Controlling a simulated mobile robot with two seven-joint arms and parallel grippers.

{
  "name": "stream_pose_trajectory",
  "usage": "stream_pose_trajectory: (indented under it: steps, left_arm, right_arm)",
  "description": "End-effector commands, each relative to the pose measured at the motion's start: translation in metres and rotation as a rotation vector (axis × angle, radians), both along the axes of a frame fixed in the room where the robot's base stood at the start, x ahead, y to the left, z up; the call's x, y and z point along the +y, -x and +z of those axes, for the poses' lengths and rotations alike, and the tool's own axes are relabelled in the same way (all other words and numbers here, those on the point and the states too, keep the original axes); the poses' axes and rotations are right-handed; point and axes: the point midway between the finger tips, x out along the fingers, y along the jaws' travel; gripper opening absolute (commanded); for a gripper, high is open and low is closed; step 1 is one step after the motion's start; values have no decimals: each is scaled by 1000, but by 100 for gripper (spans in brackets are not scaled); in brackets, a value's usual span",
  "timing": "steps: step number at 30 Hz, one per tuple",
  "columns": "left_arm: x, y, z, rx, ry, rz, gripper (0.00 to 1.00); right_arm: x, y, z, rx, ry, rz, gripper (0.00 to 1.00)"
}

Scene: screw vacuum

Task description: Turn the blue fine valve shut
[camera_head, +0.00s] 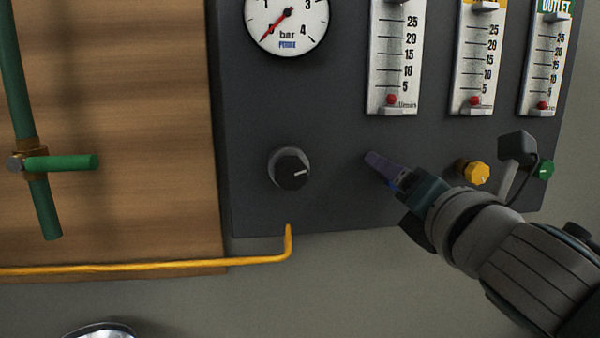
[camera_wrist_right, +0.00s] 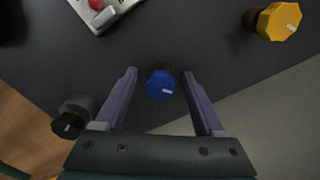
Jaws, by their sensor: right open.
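The blue fine valve (camera_wrist_right: 160,85) is a small blue knob with a white pointer mark, on the dark panel (camera_head: 335,190). In the right wrist view it lies between the two purple fingers of my right gripper (camera_wrist_right: 159,74), with a visible gap on each side. The gripper is open. In the head view my right gripper (camera_head: 384,165) comes in from the lower right, its fingers at the panel, and it hides most or all of the blue knob. My left gripper is not in view.
A black knob (camera_head: 291,169) sits left of the gripper. A yellow knob (camera_head: 475,173) and a green knob (camera_head: 545,169) sit to the right. Flow gauges (camera_head: 394,60) and a round pressure gauge (camera_head: 286,22) are above. A yellow pipe (camera_head: 150,268) runs at lower left.

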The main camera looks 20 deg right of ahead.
Motion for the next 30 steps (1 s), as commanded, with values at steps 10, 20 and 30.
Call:
stream_pose_trajectory:
  steps: [10,20,30]
  left_arm:
    - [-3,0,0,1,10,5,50]
    - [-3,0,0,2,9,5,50]
    - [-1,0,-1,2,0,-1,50]
  right_arm:
    - [0,0,0,0,0,0,48]
    - [0,0,0,0,0,0,11]
    - [0,1,0,0,-2,0,0]
